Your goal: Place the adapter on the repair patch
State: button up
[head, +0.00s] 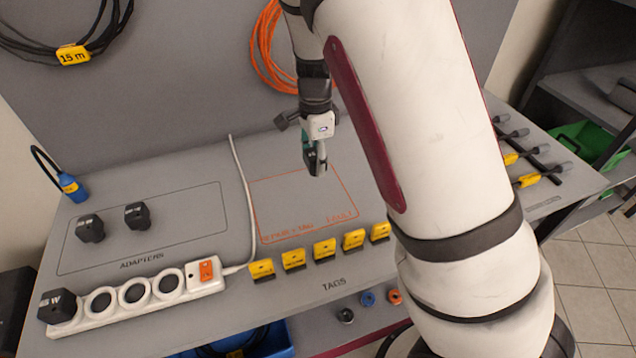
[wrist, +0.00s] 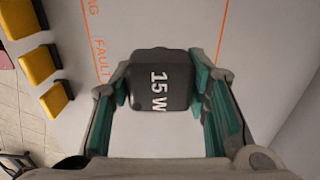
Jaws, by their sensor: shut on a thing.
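My gripper (head: 314,150) is shut on a black adapter, marked "15 W" in the wrist view (wrist: 160,92). The green-padded fingers grip it from both sides. The held adapter (head: 318,163) shows small and dark in the head view, partly covered by the fingers. The repair patch (head: 290,207) is an orange-outlined area with orange lettering on the grey bench. The adapter appears over the patch's far right part in the head view. I cannot tell how high it is above the surface. The wrist view shows orange lines and part of the lettering.
Two black adapters (head: 90,228) (head: 137,215) stand in the outlined area at left. A white power strip (head: 135,295) with another adapter (head: 58,306) lies in front, its white cable (head: 243,190) left of the patch. Several yellow tags (head: 324,249) line the patch's near side. The patch looks bare.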

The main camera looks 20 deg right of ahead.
aim_at(316, 192)
jog(key=shift+f, duration=3.6)
jog(key=o, duration=1.3)
jog(key=shift+f, duration=0.15)
jog(key=shift+c, duration=0.2)
